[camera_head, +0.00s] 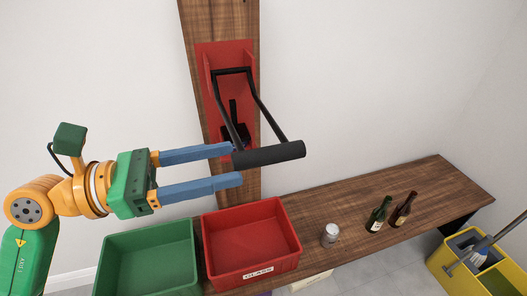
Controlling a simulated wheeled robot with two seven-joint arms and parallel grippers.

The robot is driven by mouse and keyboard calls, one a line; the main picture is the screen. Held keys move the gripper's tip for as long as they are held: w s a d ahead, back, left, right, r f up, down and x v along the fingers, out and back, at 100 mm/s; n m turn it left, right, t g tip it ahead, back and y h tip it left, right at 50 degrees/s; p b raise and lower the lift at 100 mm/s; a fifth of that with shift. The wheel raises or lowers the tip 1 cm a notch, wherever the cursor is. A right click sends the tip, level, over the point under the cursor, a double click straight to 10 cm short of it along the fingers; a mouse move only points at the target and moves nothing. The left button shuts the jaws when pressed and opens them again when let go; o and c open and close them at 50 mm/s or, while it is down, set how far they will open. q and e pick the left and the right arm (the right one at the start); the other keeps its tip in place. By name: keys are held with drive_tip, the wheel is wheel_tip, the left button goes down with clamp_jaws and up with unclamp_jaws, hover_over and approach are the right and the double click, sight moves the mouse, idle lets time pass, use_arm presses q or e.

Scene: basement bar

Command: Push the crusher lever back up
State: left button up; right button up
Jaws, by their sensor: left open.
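The red can crusher (240,55) is fixed to a vertical wooden board on the wall. Its black lever (268,154) has a thick cylindrical handle and stands out from the crusher, low and toward me. My left gripper (237,165) comes in from the left with its two blue fingers apart. The fingertips are at the left end of the handle in this view, one above and one below its level. I cannot tell whether they touch it. My right gripper is not in view.
A green bin (148,255) and a red bin (250,276) labelled GLASS sit below the crusher. A can (330,235), a green bottle (379,214) and a brown bottle (404,209) stand on the wooden bench (440,180). A yellow bucket (446,269) is at right.

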sight(261, 150)
use_arm(q)
drive_tip(key=p+x, duration=0.1)
drive_tip(key=x, duration=0.2)
drive_tip(key=p+x, duration=0.2)
drive_tip(key=x, duration=0.1)
drive_tip(key=shift+d+r+p, duration=0.2)
drive_tip(key=shift+r+p, duration=0.05)
drive_tip(key=shift+p, duration=0.05)
drive_tip(key=shift+d+f, duration=0.1)
drive_tip(key=shift+d, duration=0.15)
drive_tip(key=shift+f, duration=0.1)
drive_tip(key=shift+a, duration=0.1)
drive_tip(key=shift+c, duration=0.9)
clamp_jaws()
